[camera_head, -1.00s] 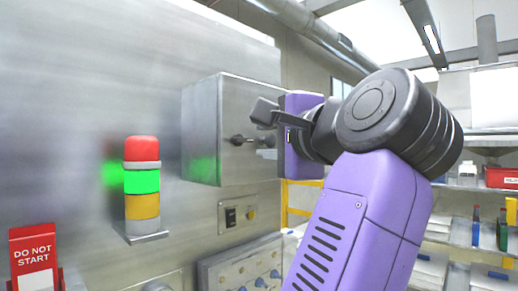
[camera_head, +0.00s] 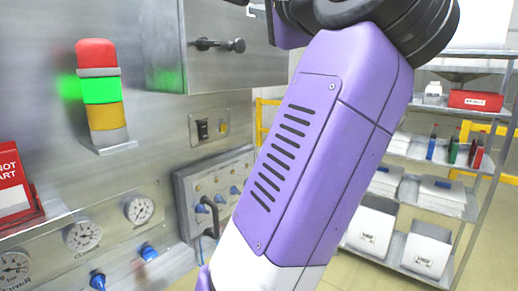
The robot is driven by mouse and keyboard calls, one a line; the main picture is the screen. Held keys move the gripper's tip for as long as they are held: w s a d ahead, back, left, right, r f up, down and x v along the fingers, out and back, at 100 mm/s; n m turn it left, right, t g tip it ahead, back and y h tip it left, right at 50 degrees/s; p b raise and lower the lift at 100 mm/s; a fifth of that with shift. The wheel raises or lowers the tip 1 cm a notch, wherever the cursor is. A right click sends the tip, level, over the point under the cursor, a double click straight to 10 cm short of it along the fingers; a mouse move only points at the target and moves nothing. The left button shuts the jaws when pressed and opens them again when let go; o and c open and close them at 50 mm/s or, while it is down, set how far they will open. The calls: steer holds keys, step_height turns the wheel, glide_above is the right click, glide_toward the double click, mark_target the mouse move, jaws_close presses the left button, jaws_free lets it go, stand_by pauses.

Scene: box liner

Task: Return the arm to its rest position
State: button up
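My purple arm (camera_head: 310,150) fills the middle of the head view, rising from the bottom to a dark joint at the top right. My gripper (camera_head: 237,2) is almost wholly cut off by the top edge; only a dark sliver shows, above the cabinet's handle. Whether its fingers are open or shut is hidden. The steel cabinet box (camera_head: 165,40) on the wall looks shut. Its dark handle (camera_head: 218,44) is clear of the visible part of my gripper.
A signal tower (camera_head: 101,100) with its green section lit is on the steel wall at left. Below are gauges (camera_head: 83,235), blue knobs and a valve panel (camera_head: 185,205) close to my arm. A red sign (camera_head: 10,185) stands far left. Shelving (camera_head: 410,150) is at right.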

steer(key=s+d+f+n+t+h+b, duration=0.1)
steer(key=s+d+f+n, duration=0.25)
steer(key=f, duration=0.85)
steer(key=s+d+f+n+t+h, duration=0.1)
steer(key=s+d+f+n, duration=0.25)
steer(key=f, duration=0.95)
steer(key=s+d+f+n+t+h+b, duration=0.1)
steer(key=s+d+f+n, duration=0.25)
steer(key=f, duration=0.85)
steer(key=s+d+f+g+h+b, duration=0.1)
steer(key=s+d+f+g, duration=0.3)
steer(key=s+f, duration=1)
steer(key=s+d+f+g+h+b, duration=0.1)
steer(key=s+d+f+g+h, duration=0.2)
steer(key=s+f, duration=1.2)
steer(key=s+d+h, duration=0.1)
steer(key=s+d, duration=0.1)
steer(key=s, duration=0.2)
steer(key=shift+s+d+g, duration=0.35)
steer(key=shift+g, duration=0.05)
